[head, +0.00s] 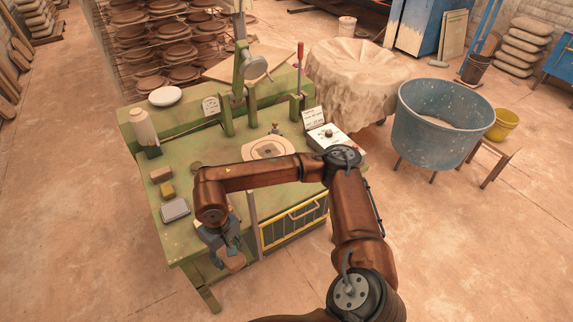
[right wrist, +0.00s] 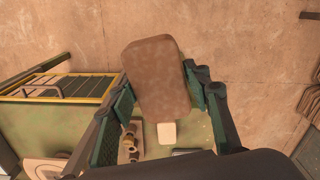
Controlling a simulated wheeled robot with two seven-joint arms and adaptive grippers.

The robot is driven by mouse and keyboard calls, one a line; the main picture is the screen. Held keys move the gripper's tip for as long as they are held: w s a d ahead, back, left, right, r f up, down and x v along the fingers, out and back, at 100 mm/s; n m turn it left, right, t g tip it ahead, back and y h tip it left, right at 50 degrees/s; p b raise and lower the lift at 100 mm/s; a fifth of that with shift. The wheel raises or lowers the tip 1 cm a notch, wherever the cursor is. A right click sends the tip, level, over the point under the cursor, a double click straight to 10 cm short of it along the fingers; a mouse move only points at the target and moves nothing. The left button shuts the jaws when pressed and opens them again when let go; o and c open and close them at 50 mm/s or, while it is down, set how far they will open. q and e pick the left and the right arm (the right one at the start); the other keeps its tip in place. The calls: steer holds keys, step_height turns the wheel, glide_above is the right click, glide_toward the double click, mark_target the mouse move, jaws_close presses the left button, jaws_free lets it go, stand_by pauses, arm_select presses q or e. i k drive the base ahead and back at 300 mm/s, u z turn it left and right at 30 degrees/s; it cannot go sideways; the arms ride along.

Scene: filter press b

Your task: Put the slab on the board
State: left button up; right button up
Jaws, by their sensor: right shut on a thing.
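A brown slab (right wrist: 157,75) with rounded corners is held between the fingers of my right gripper (right wrist: 163,98) in the right wrist view. In the head view, my right gripper (head: 228,254) reaches down past the front edge of the green table, with the slab (head: 236,263) at its tip. The slab appears to be out over the floor, apart from the table. I cannot tell for sure which thing is the board. A pale square plate (head: 252,151) with a round centre lies on the table, partly behind my right arm. My left gripper is not in view.
The green table (head: 185,235) carries a brown block (head: 160,174), a yellow block (head: 167,190), a grey flat box (head: 174,209) and a pale bottle (head: 142,126). The press lever (head: 300,70) rises behind. A blue tub (head: 445,125) and covered heap (head: 355,75) stand right.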

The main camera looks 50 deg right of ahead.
mark_target(267, 152)
steer(key=u, duration=0.2)
steer(key=k, duration=0.25)
steer(key=z, duration=1.1)
steer(key=i, duration=1.7)
steer(key=u, duration=0.6)
